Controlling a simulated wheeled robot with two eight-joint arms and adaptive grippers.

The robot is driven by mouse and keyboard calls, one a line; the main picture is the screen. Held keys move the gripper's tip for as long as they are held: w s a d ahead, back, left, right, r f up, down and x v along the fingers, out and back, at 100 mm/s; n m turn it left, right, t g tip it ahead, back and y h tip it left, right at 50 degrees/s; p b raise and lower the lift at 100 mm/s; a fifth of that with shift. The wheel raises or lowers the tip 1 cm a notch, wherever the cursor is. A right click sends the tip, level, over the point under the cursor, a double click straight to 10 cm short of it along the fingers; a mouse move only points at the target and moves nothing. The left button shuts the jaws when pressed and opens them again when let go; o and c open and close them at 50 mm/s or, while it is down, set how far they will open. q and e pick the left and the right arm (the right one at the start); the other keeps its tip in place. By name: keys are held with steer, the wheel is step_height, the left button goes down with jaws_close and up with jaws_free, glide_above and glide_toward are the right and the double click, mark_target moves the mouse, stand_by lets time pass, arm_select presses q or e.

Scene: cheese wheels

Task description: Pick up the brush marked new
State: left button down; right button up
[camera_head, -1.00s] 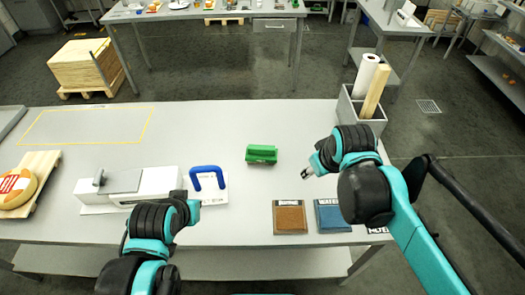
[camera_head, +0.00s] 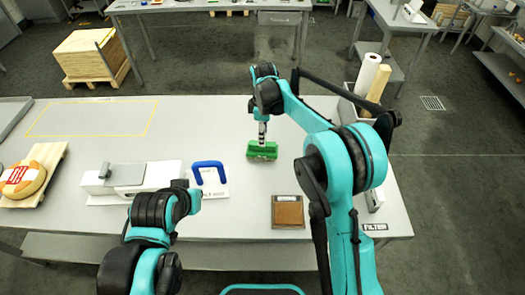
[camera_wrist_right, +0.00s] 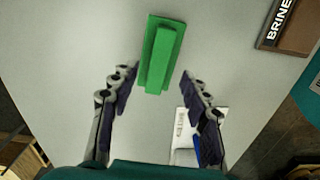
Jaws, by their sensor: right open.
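A green brush-like block (camera_head: 262,154) with a raised grip lies on the table near the middle; I read no marking on it. My right gripper (camera_head: 262,138) is directly above it, pointing down. In the right wrist view the green block (camera_wrist_right: 162,52) lies ahead of the gap between the fingers. The right gripper (camera_wrist_right: 160,90) is open and empty, one finger on each side of the gap. Whether the fingers touch the block I cannot tell. My left arm stays at the lower left of the head view; its fingers do not show.
A blue-handled tool on a white plate (camera_head: 222,187) lies just left of the block. A white device (camera_head: 150,180) and a cheese wheel (camera_head: 22,180) on a board stand further left. A brown pad (camera_head: 288,212) lies nearer me. The back-left table is clear.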

mark_target(262, 150)
step_height(262, 150, down, 6)
steer(key=shift+w+a+r+b, duration=0.1)
steer(key=shift+b, duration=0.8)
jaws_close()
